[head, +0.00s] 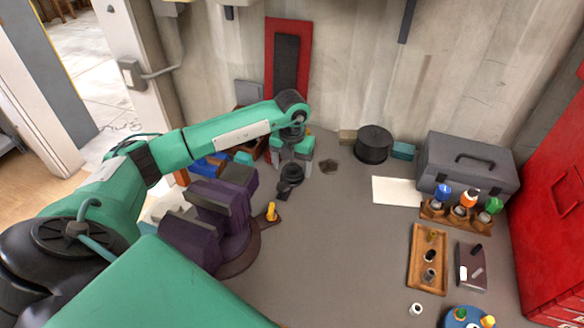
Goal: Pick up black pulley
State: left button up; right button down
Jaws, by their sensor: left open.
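A small black round part, which looks like the black pulley (291,173), stands on the grey bench left of the middle in the head view. The part shows just below and in front of the fingers. I cannot tell whether the fingers are beside it or still above it. My right gripper is not in view.
A purple vise (215,222) stands close left, with a small yellow item (272,211) by it. A dark lump (329,166), a black pot (373,145), a grey toolbox (468,168) and a wooden tray (414,270) are to the right. The bench centre is clear.

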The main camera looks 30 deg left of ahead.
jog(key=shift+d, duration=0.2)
pick_arm(q)
jog(key=c, duration=1.2)
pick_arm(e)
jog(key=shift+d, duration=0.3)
